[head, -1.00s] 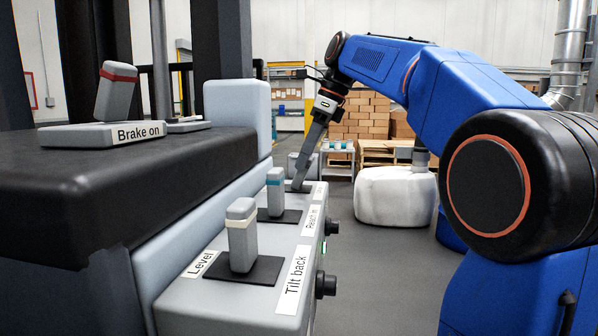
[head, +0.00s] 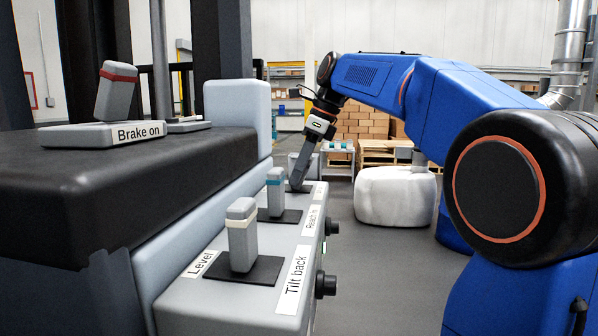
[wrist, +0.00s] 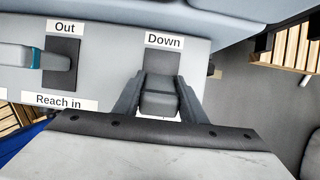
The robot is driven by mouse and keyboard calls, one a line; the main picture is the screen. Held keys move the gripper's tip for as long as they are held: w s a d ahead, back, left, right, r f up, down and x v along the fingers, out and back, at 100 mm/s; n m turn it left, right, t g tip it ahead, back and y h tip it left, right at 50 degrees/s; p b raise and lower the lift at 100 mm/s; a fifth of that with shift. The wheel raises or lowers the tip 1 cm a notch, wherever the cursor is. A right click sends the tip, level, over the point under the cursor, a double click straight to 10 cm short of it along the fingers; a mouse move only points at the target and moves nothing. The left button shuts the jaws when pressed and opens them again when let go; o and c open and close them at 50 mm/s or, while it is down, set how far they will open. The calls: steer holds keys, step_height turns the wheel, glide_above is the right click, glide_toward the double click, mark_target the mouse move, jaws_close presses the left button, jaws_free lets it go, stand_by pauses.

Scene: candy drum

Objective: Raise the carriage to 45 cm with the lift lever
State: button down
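The lift lever (wrist: 160,101) is a grey handle in the wrist view, on a dark pad below the "Down" label (wrist: 164,40). The handle covers the lower part of the pad and most of a white label there, so that label cannot be read. My gripper (wrist: 159,96) has one finger on each side of the handle and looks shut on it. In the head view my gripper (head: 298,184) reaches the far end of the grey lever console (head: 225,297), where the fingers hide most of this lever. I cannot pick out the carriage or its height.
The blue-banded reach lever (head: 275,190) stands close by, with the cream-banded tilt lever (head: 242,235) nearer. A red-banded brake lever (head: 116,92) is on the black ledge at left. A white sack-like object (head: 395,196) stands beyond.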

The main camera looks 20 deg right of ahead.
steer(key=shift+w+a+g+h, duration=0.35)
steer(key=shift+a+g+h, duration=0.25)
steer(key=shift+h, duration=0.3)
steer(key=shift+w+a+g+h, duration=0.15)
steer(key=shift+a+g+h, duration=0.15)
steer(key=shift+h, duration=0.25)
steer(key=shift+w+a+g+h, duration=0.15)
steer(key=shift+g+h, duration=0.15)
steer(key=shift+h, duration=0.25)
steer(key=c, duration=1.1)
jaws_free()
steer(key=shift+r, duration=0.1)
steer(key=shift+r, duration=3.7)
steer(key=shift+d, duration=0.1)
